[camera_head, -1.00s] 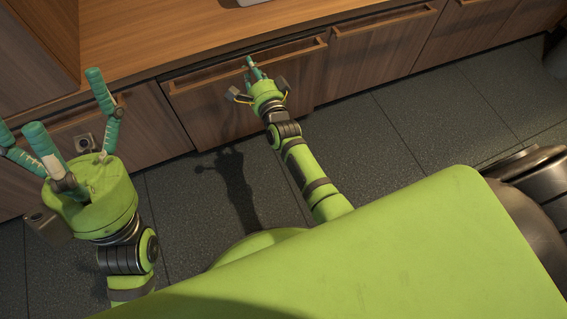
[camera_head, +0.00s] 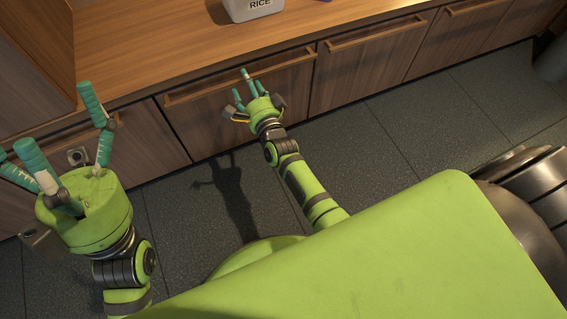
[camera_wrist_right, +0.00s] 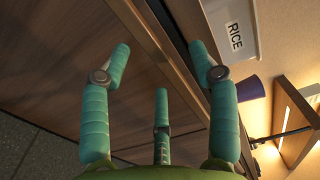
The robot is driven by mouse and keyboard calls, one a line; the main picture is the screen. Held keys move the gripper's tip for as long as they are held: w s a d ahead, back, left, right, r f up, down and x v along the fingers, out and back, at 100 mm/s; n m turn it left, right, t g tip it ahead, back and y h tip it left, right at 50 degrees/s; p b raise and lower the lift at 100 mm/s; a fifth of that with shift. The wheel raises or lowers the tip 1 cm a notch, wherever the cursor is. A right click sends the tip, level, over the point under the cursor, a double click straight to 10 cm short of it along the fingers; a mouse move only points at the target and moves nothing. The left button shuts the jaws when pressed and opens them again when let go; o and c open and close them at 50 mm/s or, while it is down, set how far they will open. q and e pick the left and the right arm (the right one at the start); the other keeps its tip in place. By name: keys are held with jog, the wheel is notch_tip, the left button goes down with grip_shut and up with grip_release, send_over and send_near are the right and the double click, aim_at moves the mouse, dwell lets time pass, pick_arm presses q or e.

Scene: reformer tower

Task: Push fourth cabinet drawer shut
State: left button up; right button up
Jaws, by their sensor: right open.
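The wooden drawer front (camera_head: 215,118) with a long bar handle (camera_head: 240,75) lies below the counter, left of centre in the head view. It looks about flush with its neighbours, with no clear gap under the counter edge. My right gripper (camera_head: 247,92) is open and empty, with its green fingers in front of this drawer, near the handle. In the right wrist view, the spread fingers (camera_wrist_right: 160,62) point toward the dark wood front and counter edge; contact cannot be told. My left gripper (camera_head: 58,132) is open and empty at the left.
A wooden counter (camera_head: 170,45) runs above the drawers. A white container labelled RICE (camera_head: 250,8) stands on it and also shows in the right wrist view (camera_wrist_right: 233,35). More closed cabinet fronts (camera_head: 365,70) continue right.

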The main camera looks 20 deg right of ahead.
jog(key=s+p, duration=0.2)
jog(key=s, duration=0.2)
jog(key=shift+w, duration=0.1)
dwell(0.6)
